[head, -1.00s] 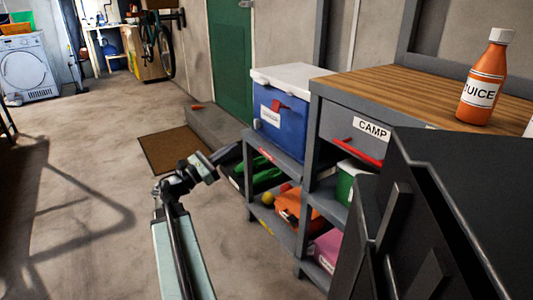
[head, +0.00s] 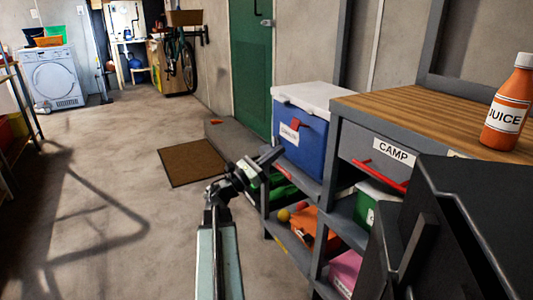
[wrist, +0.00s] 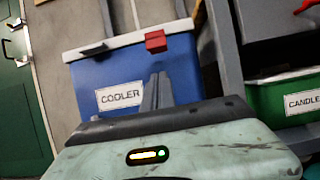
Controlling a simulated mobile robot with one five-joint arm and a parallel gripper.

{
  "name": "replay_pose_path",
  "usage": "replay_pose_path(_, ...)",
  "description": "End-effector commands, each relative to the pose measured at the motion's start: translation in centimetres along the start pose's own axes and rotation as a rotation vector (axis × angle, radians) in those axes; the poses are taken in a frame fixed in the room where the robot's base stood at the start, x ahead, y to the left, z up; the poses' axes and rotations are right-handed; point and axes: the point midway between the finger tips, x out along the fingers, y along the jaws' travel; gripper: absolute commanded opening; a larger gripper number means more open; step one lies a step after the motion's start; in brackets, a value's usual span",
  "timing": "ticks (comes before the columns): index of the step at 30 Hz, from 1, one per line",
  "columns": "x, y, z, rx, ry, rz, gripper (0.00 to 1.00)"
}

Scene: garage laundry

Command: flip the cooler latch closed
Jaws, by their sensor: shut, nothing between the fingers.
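The blue cooler (head: 307,140) with a white lid (head: 318,97) stands on the top of a grey shelf. In the wrist view the cooler (wrist: 185,68) fills the middle, with a COOLER label (wrist: 121,97) on its front. A red latch (wrist: 155,41) sticks out at the front just under the lid; a dark piece (wrist: 93,49) is at the lid edge to its left. My gripper (head: 275,153) is in front of the cooler's lower front in the head view. In the wrist view its narrow fingers (wrist: 158,85) are together, empty, below the red latch. Contact with the cooler cannot be told.
A wooden-topped cabinet (head: 410,112) with a CAMP drawer and red handle (head: 380,175) stands right of the cooler, a juice bottle (head: 507,105) on top. A green CANDLE bin (wrist: 287,98) is on the shelf below. The floor to the left is open, with a brown mat (head: 192,163).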

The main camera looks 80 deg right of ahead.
Motion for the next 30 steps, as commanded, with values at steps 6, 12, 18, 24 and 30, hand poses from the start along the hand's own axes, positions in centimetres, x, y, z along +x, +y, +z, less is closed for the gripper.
replay_pose_path(6,4.0,0.0,2.2,0.0,-0.001,-0.002,0.0)
replay_pose_path(12,4.9,0.0,2.9,0.0,0.0,0.0,0.0)
replay_pose_path(18,4.9,0.0,2.8,0.0,0.0,-0.001,0.0)
replay_pose_path(24,5.4,0.5,2.6,0.0,0.001,0.0,0.0)
replay_pose_path(30,5.1,-0.1,3.1,0.0,0.0,-0.001,0.0)
